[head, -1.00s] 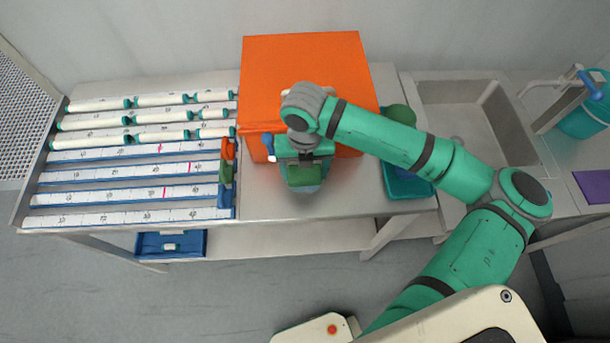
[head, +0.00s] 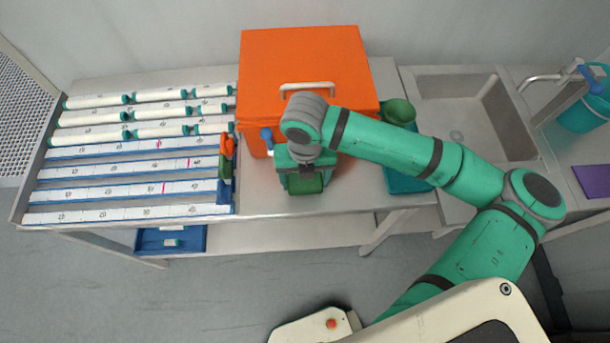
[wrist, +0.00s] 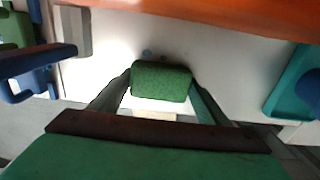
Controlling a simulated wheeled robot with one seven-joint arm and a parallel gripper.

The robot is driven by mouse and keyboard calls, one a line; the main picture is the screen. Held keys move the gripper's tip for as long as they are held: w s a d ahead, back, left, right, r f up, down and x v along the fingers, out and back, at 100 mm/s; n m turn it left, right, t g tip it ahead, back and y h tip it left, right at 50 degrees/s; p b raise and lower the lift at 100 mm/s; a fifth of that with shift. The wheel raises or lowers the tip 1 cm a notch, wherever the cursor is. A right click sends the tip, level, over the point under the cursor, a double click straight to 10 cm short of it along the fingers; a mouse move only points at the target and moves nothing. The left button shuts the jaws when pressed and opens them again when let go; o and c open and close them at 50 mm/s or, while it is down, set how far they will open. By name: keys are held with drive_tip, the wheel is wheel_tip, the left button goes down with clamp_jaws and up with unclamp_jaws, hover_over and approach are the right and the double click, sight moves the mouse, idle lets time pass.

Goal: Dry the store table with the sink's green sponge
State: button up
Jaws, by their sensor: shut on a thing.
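My gripper (head: 306,186) is shut on the green sponge (head: 306,181), low over the front middle of the pale store table (head: 352,190). In the wrist view the sponge (wrist: 161,80) sits between both fingers of my gripper (wrist: 161,88). Its underside is hidden, so I cannot tell if it touches the table. A few small bluish spots (wrist: 148,53) show on the table just beyond the sponge. The grey sink (head: 462,108) is to the right of the table.
A large orange box (head: 300,70) with a white handle stands behind my gripper. A rack (head: 130,170) of white tubes and ruled strips fills the left side. A teal tray (head: 405,182) and green bowl (head: 399,112) are at the right. Bare tabletop lies between.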

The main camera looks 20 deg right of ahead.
drive_tip(key=shift+r, duration=3)
drive_tip(key=shift+r, duration=0.15)
drive_tip(key=shift+r, duration=1.35)
drive_tip(key=shift+f, duration=0.1)
drive_tip(key=shift+d+f, duration=0.1)
drive_tip(key=shift+f, duration=3.5)
drive_tip(key=shift+f, duration=0.95)
